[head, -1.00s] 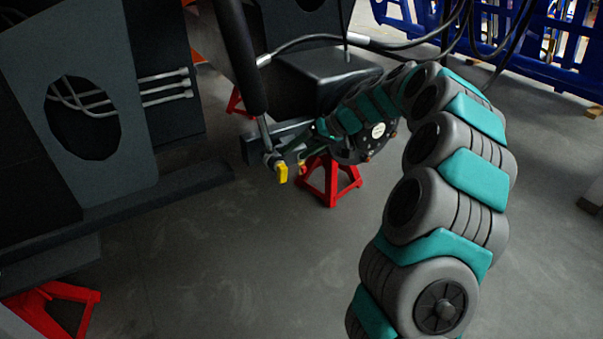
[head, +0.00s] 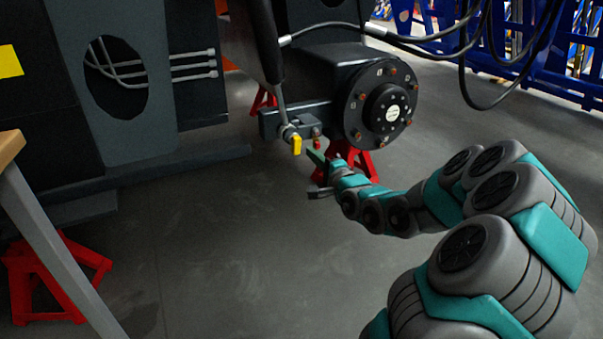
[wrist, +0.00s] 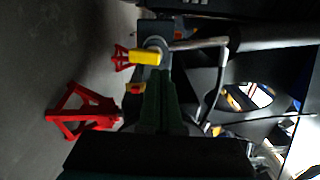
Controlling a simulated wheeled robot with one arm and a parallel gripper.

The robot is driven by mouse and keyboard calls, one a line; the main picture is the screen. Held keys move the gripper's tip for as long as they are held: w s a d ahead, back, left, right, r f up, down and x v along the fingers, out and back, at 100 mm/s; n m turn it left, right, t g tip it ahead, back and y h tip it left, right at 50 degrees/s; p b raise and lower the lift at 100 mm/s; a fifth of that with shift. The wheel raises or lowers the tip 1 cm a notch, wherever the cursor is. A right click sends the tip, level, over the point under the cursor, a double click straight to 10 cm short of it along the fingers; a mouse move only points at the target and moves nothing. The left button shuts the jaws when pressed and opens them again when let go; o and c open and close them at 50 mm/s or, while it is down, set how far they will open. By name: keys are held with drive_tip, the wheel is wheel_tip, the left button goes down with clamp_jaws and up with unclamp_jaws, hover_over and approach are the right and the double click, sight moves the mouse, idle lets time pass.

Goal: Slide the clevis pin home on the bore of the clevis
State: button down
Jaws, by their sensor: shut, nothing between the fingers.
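The clevis pin with its yellow tab (head: 297,145) is at the lower end of the cylinder rod, at the clevis (head: 285,130) on the grey bracket. In the wrist view the yellow tab (wrist: 145,57) lies just beyond the fingertips, across the round grey clevis eye (wrist: 156,45). How deep the pin sits in the bore cannot be told. My gripper (head: 314,157) is below and right of the yellow tab, apart from it in the head view. In the wrist view its green fingers (wrist: 160,92) are together and hold nothing.
A small red-orange part (head: 317,131) is right of the pin. The round bolted hub (head: 378,104) is close above my gripper, with a red stand (head: 357,162) under it. Black hoses (head: 425,40) hang at upper right.

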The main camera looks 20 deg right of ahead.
sight(298, 142)
drive_tip(key=shift+m+h, duration=0.3)
drive_tip(key=w+p, duration=0.2)
drive_tip(key=w, duration=0.1)
drive_tip(key=w+p, duration=0.1)
drive_tip(key=w, duration=0.1)
drive_tip(key=shift+f, duration=0.35)
drive_tip(key=shift+w+f+p, duration=0.15)
drive_tip(key=shift+w+p, duration=0.3)
drive_tip(key=shift+w, duration=0.4)
drive_tip(key=shift+w, duration=0.1)
drive_tip(key=shift+w, duration=0.3)
drive_tip(key=shift+s+f, duration=0.1)
drive_tip(key=shift+s, duration=0.25)
drive_tip(key=s+b, duration=0.2)
drive_tip(key=s, duration=0.1)
drive_tip(key=shift+s, duration=0.2)
